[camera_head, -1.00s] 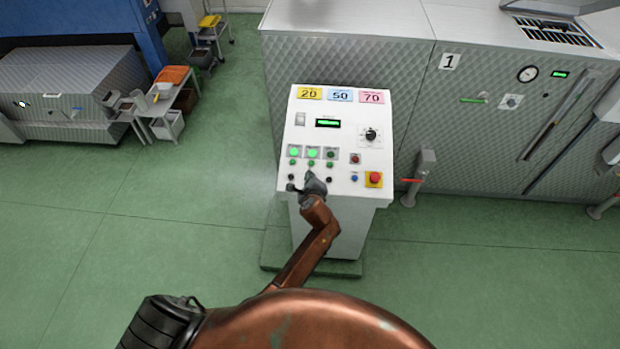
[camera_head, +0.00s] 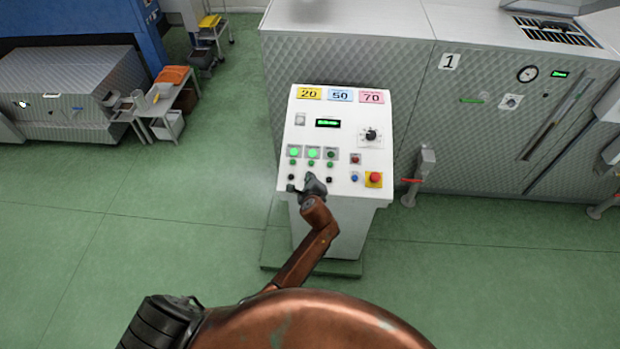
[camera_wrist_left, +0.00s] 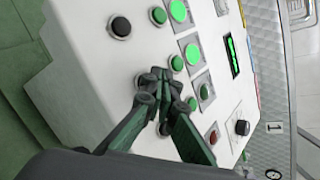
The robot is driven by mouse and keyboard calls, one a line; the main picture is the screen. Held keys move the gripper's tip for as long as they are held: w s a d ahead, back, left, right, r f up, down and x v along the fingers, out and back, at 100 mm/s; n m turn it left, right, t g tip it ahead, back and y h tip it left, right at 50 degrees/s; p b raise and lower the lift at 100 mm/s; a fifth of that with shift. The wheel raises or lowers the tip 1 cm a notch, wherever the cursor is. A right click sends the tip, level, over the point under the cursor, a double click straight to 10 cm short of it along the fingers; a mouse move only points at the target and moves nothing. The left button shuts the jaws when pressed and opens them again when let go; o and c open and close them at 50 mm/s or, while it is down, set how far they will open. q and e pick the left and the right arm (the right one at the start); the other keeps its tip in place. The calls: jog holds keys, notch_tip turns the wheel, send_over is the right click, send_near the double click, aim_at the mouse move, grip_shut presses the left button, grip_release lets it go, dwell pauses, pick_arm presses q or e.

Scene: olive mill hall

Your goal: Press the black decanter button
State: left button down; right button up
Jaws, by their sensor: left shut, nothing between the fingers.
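The white control panel (camera_head: 346,145) has a bottom row of small black buttons. The left one (camera_head: 291,177) shows in the head view and as a black button (camera_wrist_left: 120,27) in the wrist view. The right one (camera_head: 329,180) shows beside my gripper. The middle position is hidden by my left gripper (camera_head: 312,178). I cannot read which one is the decanter's. In the wrist view, my left gripper (camera_wrist_left: 160,88) is shut and empty, its fingertips over the panel just below the green buttons. I cannot tell whether they touch a button. My right gripper is not in view.
Green buttons (camera_head: 312,163) sit just above the black row. A blue button (camera_head: 354,178) and a red emergency stop (camera_head: 375,178) lie to the right. A large metal machine (camera_head: 480,130) stands behind. Green floor (camera_head: 190,235) is clear to the left.

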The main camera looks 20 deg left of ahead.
pick_arm(q)
jog(key=shift+w+f, duration=0.1)
jog(key=shift+f, duration=0.3)
dwell(0.6)
jog(key=shift+r, duration=0.1)
jog(key=shift+s+r+p, duration=0.2)
jog(key=shift+r+p, duration=0.5)
jog(key=shift+p, duration=0.3)
jog(key=r+p, duration=0.1)
jog(key=p, duration=0.1)
jog(key=s+r+p, duration=0.1)
jog(key=r+p, duration=0.2)
jog(key=shift+s+d+r+p, duration=0.2)
jog(key=shift+d+r+p, duration=0.05)
jog(key=shift+r+p, duration=0.15)
dwell(0.4)
